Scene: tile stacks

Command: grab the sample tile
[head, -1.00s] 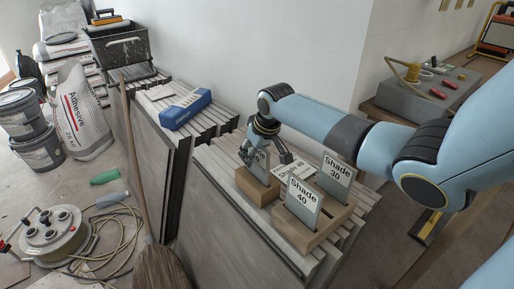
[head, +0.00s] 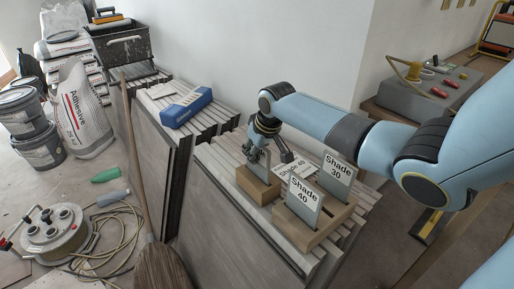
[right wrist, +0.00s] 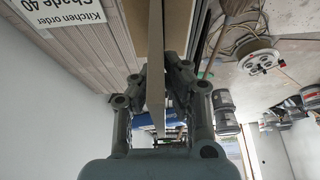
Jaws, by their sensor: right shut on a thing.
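My right gripper (head: 260,160) comes down over the small wooden block (head: 258,189) at the left of the stack top. It is shut on a sample tile, a thin grey slab seen edge-on between the fingers in the right wrist view (right wrist: 156,50). The gripper mostly hides this tile in the head view, and its label cannot be read. A tile marked Shade 40 (head: 303,197) and one marked Shade 30 (head: 338,170) stand tilted in a larger wooden holder (head: 310,232). A paper card reading Kitchen order, Shade 40 (right wrist: 62,14) lies behind them. My left gripper is not in view.
The holders stand on a stack of upright large tiles (head: 222,157). A second stack with a blue-and-white box (head: 187,108) is to the left. A broom (head: 148,215) leans nearby. A cable reel (head: 52,232) and bottles lie on the floor. A wall rises behind.

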